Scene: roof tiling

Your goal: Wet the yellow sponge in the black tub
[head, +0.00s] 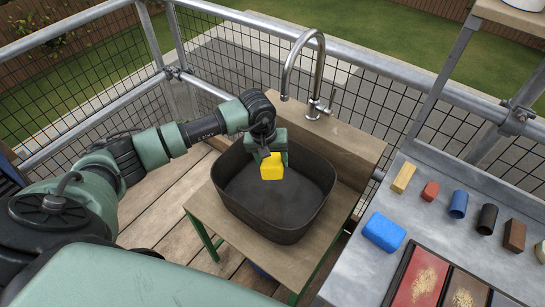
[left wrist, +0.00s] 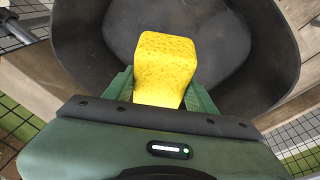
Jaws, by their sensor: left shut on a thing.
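The yellow sponge (head: 272,168) is held by my left gripper (head: 268,154), which is shut on it. In the left wrist view the sponge (left wrist: 165,68) sticks out from between the green fingers (left wrist: 160,92). The black tub (head: 310,215) stands on a small wooden stand, and it fills the back of the left wrist view (left wrist: 235,90). The sponge is over the tub's opening; how far it is above the floor of the tub is hard to tell. No water is clearly visible in the tub. My right gripper is not in view.
A metal tap (head: 316,65) rises behind the tub on a wooden ledge (head: 345,135). A grey bench (head: 350,265) at the right holds a blue sponge-like block (head: 384,232), several small coloured blocks and a red tray (head: 417,278). Mesh railings surround the wooden deck.

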